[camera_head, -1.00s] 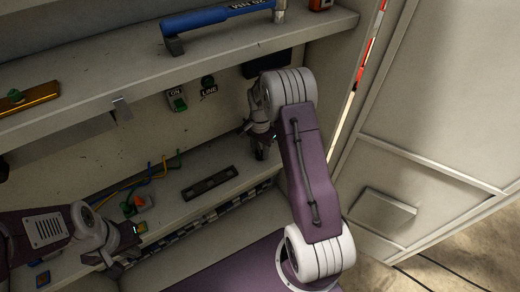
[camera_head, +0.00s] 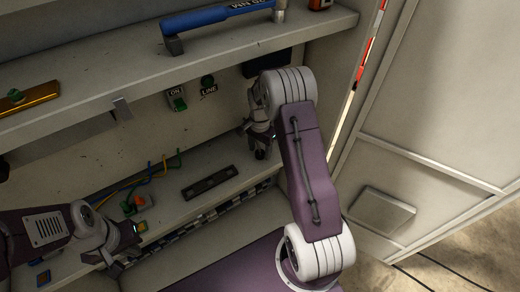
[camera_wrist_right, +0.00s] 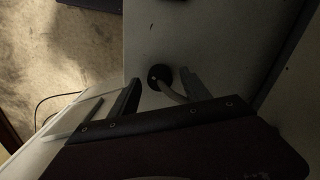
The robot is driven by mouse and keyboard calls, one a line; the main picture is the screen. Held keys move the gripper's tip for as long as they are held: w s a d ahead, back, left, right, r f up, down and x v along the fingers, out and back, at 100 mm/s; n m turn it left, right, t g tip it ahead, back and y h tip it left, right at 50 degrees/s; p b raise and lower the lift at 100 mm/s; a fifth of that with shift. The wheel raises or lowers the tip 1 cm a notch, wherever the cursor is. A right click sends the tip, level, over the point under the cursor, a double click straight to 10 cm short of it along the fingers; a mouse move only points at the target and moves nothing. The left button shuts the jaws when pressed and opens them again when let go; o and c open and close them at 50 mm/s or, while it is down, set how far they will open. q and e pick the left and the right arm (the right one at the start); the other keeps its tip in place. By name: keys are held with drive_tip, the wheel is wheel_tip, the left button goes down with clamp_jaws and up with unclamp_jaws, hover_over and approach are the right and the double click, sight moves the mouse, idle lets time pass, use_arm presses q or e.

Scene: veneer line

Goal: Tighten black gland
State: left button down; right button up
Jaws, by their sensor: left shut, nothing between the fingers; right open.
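The black gland (camera_wrist_right: 159,75) is a round black fitting with a grey cable, seen in the right wrist view. My right gripper (camera_wrist_right: 160,90) is open, with one finger to each side of the gland in that view; I see no contact. In the head view my right gripper (camera_head: 258,147) points down above the right end of the lower shelf, and a dark round shape (camera_head: 260,154) shows at its tips, partly hidden. My left gripper (camera_head: 130,240) is shut and empty at the shelf's left part.
A black slotted bar (camera_head: 210,182) lies on the lower shelf between my grippers. Coloured wires (camera_head: 150,178) and an orange-green part (camera_head: 139,203) are near my left gripper. A blue torque wrench (camera_head: 215,15) lies on the upper shelf, above the green switches (camera_head: 177,99).

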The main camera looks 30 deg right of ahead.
sight(260, 152)
wheel_tip(260, 152, up, 8)
drive_tip(key=shift+f+b, duration=0.2)
drive_tip(key=shift+b, duration=0.1)
drive_tip(key=shift+c, duration=0.2)
idle(1.8)
